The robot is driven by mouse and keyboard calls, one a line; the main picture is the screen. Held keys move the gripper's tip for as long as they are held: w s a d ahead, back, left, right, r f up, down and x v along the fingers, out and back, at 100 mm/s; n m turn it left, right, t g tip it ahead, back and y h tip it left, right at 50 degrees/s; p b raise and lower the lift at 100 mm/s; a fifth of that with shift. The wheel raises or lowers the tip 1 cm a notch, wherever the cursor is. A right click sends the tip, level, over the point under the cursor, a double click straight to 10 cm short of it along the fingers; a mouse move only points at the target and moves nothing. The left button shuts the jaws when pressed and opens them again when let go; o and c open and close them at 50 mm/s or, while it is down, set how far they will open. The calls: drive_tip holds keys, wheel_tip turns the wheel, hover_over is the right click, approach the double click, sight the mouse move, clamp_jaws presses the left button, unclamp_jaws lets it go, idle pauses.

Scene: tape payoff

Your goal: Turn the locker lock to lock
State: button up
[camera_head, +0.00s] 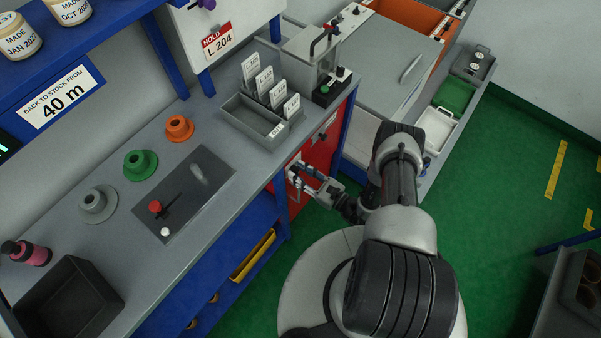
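The red locker (325,150) is set under the right end of the grey bench, and its front shows as a narrow slanted strip. A small dark fitting (321,136) is on the upper part of the red front. My gripper (298,177) is at the left part of the locker front, just below the bench edge. Its fingertips are close to a small pale part (294,164) there, which may be the lock. I cannot tell whether the fingers touch or grip it. The lock's turn position is hidden or too small to read.
The grey bench (130,240) overhangs above my gripper. It carries a card tray (249,119), coloured flanged spools (141,164) and a dark plate with a red knob (180,205). Green floor (500,170) is open at right.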

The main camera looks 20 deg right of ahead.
clamp_jaws()
idle(0.4)
drive_tip(key=shift+m+b, duration=0.3)
drive_tip(key=shift+b, duration=0.05)
drive_tip(key=m+b, duration=0.2)
drive_tip(key=shift+w+d+f+m, duration=0.1)
drive_tip(key=shift+m, duration=0.3)
drive_tip(key=m+b, duration=0.3)
drive_tip(key=m, duration=0.1)
drive_tip(key=m+b, duration=0.3)
drive_tip(key=m, duration=0.2)
drive_tip(key=shift+w+d+f, duration=0.15)
drive_tip(key=shift+d, duration=0.05)
drive_tip(key=m+b, duration=0.2)
drive_tip(key=m, duration=0.3)
drive_tip(key=shift+m+b, duration=0.3)
unclamp_jaws()
drive_tip(key=shift+w, duration=0.1)
